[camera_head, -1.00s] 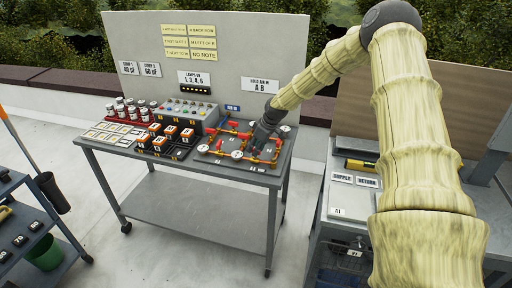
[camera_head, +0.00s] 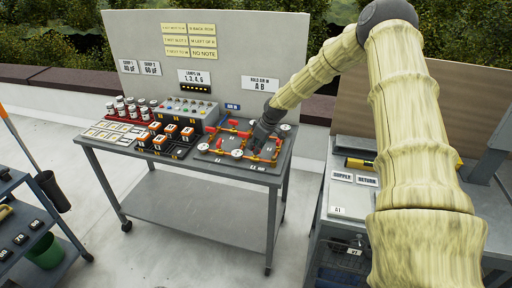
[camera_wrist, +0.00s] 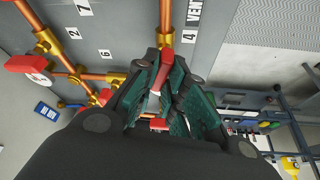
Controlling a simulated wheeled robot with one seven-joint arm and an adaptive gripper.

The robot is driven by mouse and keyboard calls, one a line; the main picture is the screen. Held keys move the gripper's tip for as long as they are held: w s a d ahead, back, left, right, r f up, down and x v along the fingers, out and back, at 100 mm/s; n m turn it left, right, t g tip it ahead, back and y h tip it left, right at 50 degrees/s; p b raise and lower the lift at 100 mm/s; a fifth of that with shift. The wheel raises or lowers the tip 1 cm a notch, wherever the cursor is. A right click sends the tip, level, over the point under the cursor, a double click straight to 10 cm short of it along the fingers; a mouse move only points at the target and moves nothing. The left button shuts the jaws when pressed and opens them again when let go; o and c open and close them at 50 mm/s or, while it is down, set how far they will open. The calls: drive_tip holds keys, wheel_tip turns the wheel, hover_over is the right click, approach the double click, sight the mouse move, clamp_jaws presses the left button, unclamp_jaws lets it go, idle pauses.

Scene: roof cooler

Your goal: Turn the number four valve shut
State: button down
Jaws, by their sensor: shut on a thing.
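In the wrist view my gripper (camera_wrist: 172,95) is closed around a red valve handle (camera_wrist: 162,68). The handle sits on a copper pipe with a brass fitting (camera_wrist: 165,40), beside a plate reading 4 VENT (camera_wrist: 191,25). The handle lies roughly in line with this pipe in the picture. Part of it is hidden between the dark green fingers. In the head view my gripper (camera_head: 262,137) reaches down onto the pipe board (camera_head: 222,159) at the right end of the bench, hiding the held valve.
Other red handles and copper pipes (camera_wrist: 90,53) are close by, with plates 2, 7 and 6. White gauges (camera_head: 237,154) sit on the board. Orange-topped blocks (camera_head: 171,130), a switch box (camera_head: 190,112) and jars (camera_head: 131,110) stand to the left. A backboard (camera_head: 215,55) rises behind.

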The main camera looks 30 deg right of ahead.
drive_tip(key=m+h, duration=0.1)
drive_tip(key=m, duration=0.2)
drive_tip(key=m+h+b, duration=0.1)
drive_tip(key=m, duration=0.3)
drive_tip(key=shift+a+t+h, duration=0.2)
drive_tip(key=shift+t+h, duration=0.1)
drive_tip(key=m+h, duration=0.1)
drive_tip(key=m, duration=0.2)
drive_tip(key=shift+b, duration=0.35)
drive_tip(key=shift+m+g+h, duration=0.6)
drive_tip(key=shift+m+h, duration=0.1)
drive_tip(key=shift+m, duration=1.1)
drive_tip(key=c, duration=1.5)
unclamp_jaws()
drive_tip(key=shift+a, duration=0.1)
drive_tip(key=v, duration=1.2)
drive_tip(key=shift+w, duration=0.2)
